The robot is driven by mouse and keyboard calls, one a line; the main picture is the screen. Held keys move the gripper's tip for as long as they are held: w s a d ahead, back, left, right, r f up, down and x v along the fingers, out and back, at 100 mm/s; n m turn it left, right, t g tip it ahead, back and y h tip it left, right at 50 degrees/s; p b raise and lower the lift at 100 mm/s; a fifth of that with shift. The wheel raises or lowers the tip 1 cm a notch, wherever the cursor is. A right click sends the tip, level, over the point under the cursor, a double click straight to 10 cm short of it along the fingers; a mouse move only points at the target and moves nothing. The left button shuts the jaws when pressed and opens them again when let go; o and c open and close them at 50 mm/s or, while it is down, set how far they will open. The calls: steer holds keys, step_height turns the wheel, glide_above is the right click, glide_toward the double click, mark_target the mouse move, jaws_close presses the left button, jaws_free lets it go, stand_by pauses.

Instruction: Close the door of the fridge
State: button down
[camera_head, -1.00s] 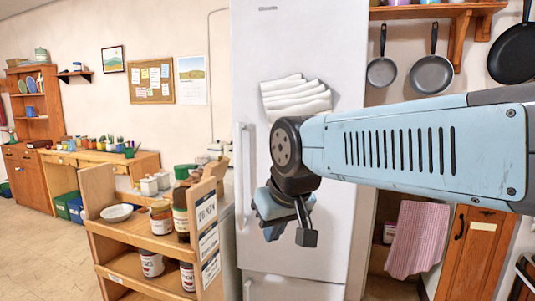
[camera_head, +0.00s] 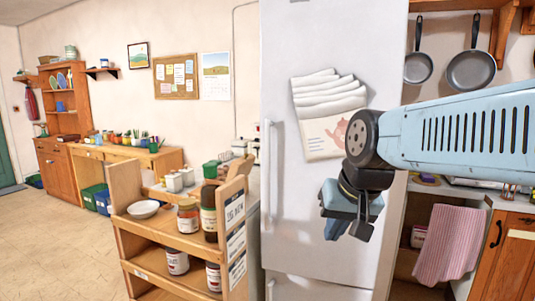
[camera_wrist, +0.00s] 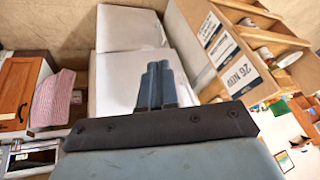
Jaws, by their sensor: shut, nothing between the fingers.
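The white fridge (camera_head: 300,230) stands right of centre in the head view. Its tall upper door (camera_head: 300,55) has a vertical white handle (camera_head: 267,175) at its left edge, and a seam parts it from a lower door. I cannot tell from these frames whether a door stands ajar. My gripper (camera_head: 347,226) hangs in front of the upper door's right half, apart from the handle. In the wrist view my gripper's fingers (camera_wrist: 160,72) are together with nothing between them, over the white fridge front (camera_wrist: 118,80). Whether they touch it is unclear.
A wooden shelf cart (camera_head: 180,245) with jars and a bowl stands close left of the fridge. A cabinet with a pink towel (camera_head: 448,245) is on the right, below hanging pans (camera_head: 470,70). Open floor (camera_head: 60,235) lies at the far left.

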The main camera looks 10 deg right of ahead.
steer(key=w+a+m+y, duration=0.35)
steer(key=w+m, duration=0.45)
steer(key=m, duration=0.3)
steer(key=w+a+m+y, duration=0.3)
steer(key=w+m+y, duration=0.2)
steer(key=w+m, duration=0.4)
steer(key=w+d+r+m+t+y, duration=0.15)
steer(key=w+d+m+t, duration=0.35)
steer(key=w+m, duration=0.55)
steer(key=w+d+r+m+t+y, duration=0.1)
steer(key=w+d+r+m+t, duration=0.15)
steer(key=w+d+m, duration=0.75)
steer(key=w+a+m, duration=0.2)
steer(key=w+a, duration=0.6)
steer(key=a, duration=0.1)
steer(key=shift+f+m+t, duration=0.15)
steer(key=shift+m+t, duration=0.2)
steer(key=shift+t, duration=0.1)
